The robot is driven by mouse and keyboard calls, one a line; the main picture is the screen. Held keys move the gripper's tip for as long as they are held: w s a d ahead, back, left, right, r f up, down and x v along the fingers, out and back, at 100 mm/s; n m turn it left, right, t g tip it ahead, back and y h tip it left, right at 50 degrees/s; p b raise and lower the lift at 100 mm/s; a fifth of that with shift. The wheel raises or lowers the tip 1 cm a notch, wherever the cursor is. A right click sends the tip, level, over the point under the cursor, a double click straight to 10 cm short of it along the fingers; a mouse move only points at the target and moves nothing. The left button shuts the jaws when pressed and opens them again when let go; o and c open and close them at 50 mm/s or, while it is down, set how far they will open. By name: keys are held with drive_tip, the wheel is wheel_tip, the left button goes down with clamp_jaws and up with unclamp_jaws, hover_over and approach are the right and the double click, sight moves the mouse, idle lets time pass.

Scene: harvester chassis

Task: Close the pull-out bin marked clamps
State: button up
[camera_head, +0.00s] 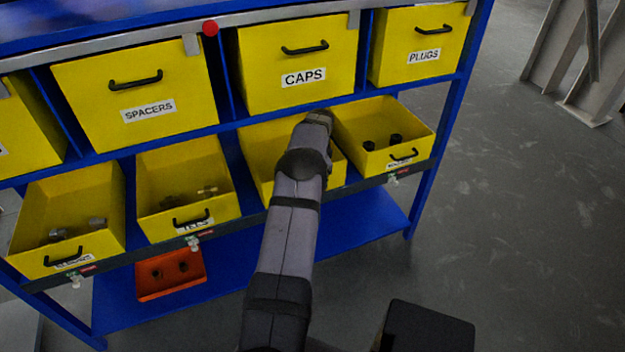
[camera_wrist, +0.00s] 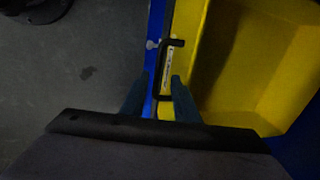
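Yellow pull-out bins stand open in the lower row. I cannot read "clamps" with certainty on any of them. The far-left open bin (camera_head: 75,205) has a small, blurred label, and grey parts lie in it. The third open bin (camera_head: 262,150) is partly behind my arm, its label hidden. In the wrist view a yellow bin (camera_wrist: 235,65) with a black handle (camera_wrist: 166,68) and an unreadable label is close up; it looks empty. My gripper (camera_wrist: 159,80) is open, its fingers either side of the handle's lower end in the picture. The head view hides the fingers behind my arm.
Closed bins marked spacers (camera_head: 150,90), caps (camera_head: 297,70) and plugs (camera_head: 422,45) fill the upper row. Open bins holding parts (camera_head: 180,160) (camera_head: 410,120) flank the third. An orange tray (camera_head: 170,290) is on the blue lower shelf (camera_head: 345,225).

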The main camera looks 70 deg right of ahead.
wheel_tip(320, 180, up, 7)
drive_tip(key=s+a, duration=0.1)
drive_tip(key=shift+b, duration=0.3)
drive_tip(key=shift+f, duration=0.15)
